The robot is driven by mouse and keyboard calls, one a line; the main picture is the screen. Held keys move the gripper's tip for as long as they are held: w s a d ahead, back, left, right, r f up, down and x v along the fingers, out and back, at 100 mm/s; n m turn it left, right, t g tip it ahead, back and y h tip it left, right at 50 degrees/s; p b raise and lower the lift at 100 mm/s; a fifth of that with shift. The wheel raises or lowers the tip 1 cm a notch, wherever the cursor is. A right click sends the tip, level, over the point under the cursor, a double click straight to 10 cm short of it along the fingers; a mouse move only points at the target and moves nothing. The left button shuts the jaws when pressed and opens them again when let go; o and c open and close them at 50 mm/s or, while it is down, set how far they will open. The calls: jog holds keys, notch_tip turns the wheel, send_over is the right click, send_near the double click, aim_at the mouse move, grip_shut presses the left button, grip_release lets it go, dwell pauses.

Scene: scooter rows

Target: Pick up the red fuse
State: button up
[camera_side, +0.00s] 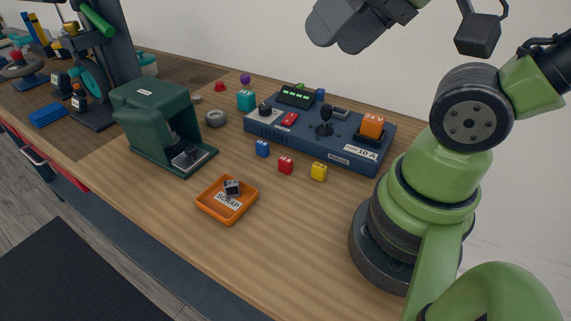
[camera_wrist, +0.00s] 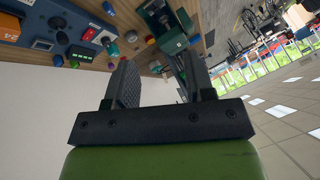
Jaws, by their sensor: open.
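The red fuse (camera_side: 286,165) is a small block standing on the wooden table in the side view, between a blue fuse (camera_side: 262,148) and a yellow fuse (camera_side: 319,172). My gripper (camera_side: 340,28) is high above the table, partly cut off by the top edge of the side view. In the wrist view my gripper (camera_wrist: 158,62) has its two dark fingers well apart, with nothing between them. It is far from the red fuse and does not touch it. I cannot surely pick out the red fuse in the wrist view.
A blue fuse box (camera_side: 352,153) with a large orange block (camera_side: 372,126) stands behind the fuses. An orange scrap tray (camera_side: 207,205) holds a dark block (camera_side: 232,187). A green machine (camera_side: 150,115) stands at left. The table in front of the fuses is clear.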

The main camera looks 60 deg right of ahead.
jog(key=w+d+f+g+h, duration=0.1)
jog(key=w+d+f+g, duration=0.1)
jog(key=w+d+f, duration=0.3)
jog(key=n+g+h, duration=0.1)
jog(key=n+g, duration=0.3)
jog(key=g, duration=0.1)
send_over(285, 159)
jog(key=f, duration=2)
jog(key=shift+s+d, duration=0.1)
jog(key=shift+d, duration=0.2)
jog(key=shift+a+f, duration=0.15)
jog(key=shift+f, duration=1.35)
jog(key=shift+a+f, duration=0.15)
jog(key=shift+f, duration=1.35)
grip_shut()
